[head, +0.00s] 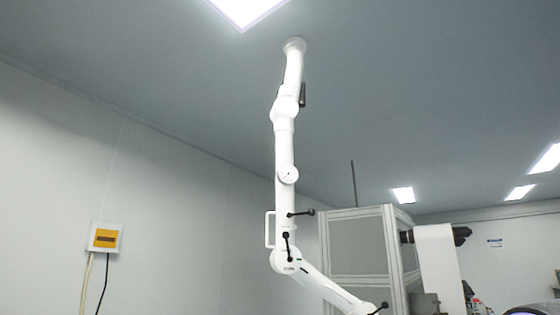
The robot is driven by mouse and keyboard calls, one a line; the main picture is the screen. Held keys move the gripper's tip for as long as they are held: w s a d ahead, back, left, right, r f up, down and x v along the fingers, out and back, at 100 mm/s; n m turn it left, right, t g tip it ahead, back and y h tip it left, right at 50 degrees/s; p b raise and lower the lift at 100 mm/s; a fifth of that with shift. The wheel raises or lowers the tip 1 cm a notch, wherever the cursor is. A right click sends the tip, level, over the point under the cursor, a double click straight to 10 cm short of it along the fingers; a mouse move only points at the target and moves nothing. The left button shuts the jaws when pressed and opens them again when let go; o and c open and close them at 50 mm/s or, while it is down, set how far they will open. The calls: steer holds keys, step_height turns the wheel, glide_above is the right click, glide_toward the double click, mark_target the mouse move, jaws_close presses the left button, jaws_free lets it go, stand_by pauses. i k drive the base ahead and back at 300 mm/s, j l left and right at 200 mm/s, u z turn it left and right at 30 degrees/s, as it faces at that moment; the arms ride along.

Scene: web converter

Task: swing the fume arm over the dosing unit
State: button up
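The white fume arm (285,155) hangs from a round ceiling mount in the head view. Its jointed tube drops almost straight down to an elbow, then slants down to the right. Black knobs sit at its joints, and a white loop handle (270,229) is on the left above the elbow. Its lower end runs out of the bottom of the picture, so its hood is hidden. I cannot make out the dosing unit. My gripper is not in view.
A yellow-and-white box (106,237) with cables hangs on the left wall. A dark rounded object (525,311) shows at bottom right.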

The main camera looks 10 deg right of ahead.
mark_target(285, 108)
steer(key=i+j, duration=0.2)
steer(key=i, duration=0.4)
steer(key=i+j+u, duration=0.15)
steer(key=i, duration=0.4)
steer(key=i+j, duration=0.2)
steer(key=i, duration=0.4)
steer(key=j+u, duration=0.05)
